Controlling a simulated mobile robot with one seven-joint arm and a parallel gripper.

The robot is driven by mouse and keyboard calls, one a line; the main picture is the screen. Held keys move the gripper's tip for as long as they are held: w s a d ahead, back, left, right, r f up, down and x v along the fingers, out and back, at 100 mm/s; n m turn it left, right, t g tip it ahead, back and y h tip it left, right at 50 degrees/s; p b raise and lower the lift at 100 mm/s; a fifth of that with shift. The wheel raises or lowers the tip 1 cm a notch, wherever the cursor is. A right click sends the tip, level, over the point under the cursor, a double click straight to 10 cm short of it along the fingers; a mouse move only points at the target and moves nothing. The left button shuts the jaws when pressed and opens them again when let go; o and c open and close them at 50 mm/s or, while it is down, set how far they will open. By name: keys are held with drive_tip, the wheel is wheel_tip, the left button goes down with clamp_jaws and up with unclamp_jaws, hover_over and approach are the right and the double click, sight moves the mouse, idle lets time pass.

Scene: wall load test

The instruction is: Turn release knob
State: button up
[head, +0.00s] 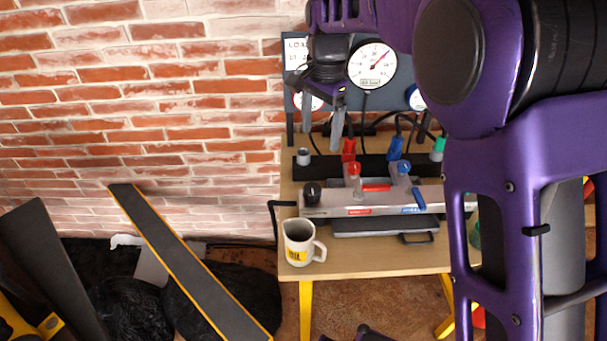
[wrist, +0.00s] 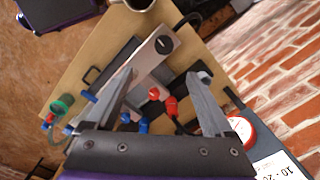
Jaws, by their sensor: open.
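A black round knob (head: 312,190) sits at the left end of the grey metal fixture (head: 340,211) on the wooden bench. In the wrist view the knob (wrist: 164,44) shows beyond the fingertips, on the end of the pale panel. I cannot read a label marking it as the release knob. My gripper (head: 322,128) is open and empty, above and behind the fixture near the gauge board. In the wrist view my gripper (wrist: 160,77) has its fingers wide apart, with red-handled fittings (wrist: 155,94) visible between them. It is apart from the knob.
Red (head: 354,168) and blue (head: 403,167) valve handles stand right of the knob. A dial gauge (head: 372,66) and hoses are behind. My arm covers the bench's right side.

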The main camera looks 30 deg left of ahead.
drive_tip(key=a, duration=0.1)
drive_tip(key=b, duration=0.2)
approach(312, 189)
drive_tip(key=shift+n, duration=0.4)
wheel_tip(312, 189, down, 9)
drive_tip(key=shift+w+a+f, duration=0.1)
drive_tip(key=shift+a, duration=0.05)
drive_tip(key=c, duration=1.4)
drive_tip(key=shift+o, duration=0.2)
